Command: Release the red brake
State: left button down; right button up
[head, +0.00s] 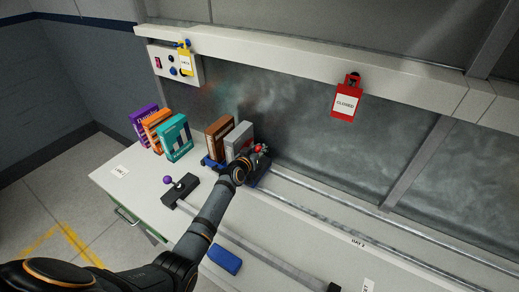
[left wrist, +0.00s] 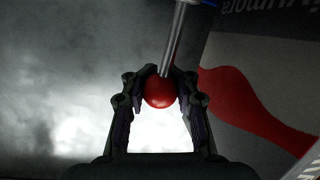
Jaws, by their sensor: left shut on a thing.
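The red brake shows as a red ball knob (left wrist: 160,92) on a metal rod in the left wrist view. In the head view the red knob (head: 262,148) is small and partly hidden behind my gripper. My left gripper (head: 255,155) has reached across the bench to it. In the left wrist view the left gripper's fingers (left wrist: 160,100) stand on both sides of the ball and are shut on it. The lever's base is mostly hidden by my arm in the head view. My right gripper is not in view.
A grey box (head: 238,139) and a brown box (head: 217,137) stand close beside the knob on a blue carrier. Purple, orange and teal boxes (head: 176,138) stand further left. A purple-knobbed lever (head: 180,187) and a blue block (head: 225,259) are near my forearm. Metal rails (head: 350,207) run right.

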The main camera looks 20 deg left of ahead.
pick_arm(q)
jog(key=shift+f, duration=0.15)
dwell(0.5)
jog(key=c, duration=1)
grip_release()
jog(key=shift+s, duration=0.1)
jog(key=v, duration=1.1)
jog(key=shift+s, duration=0.4)
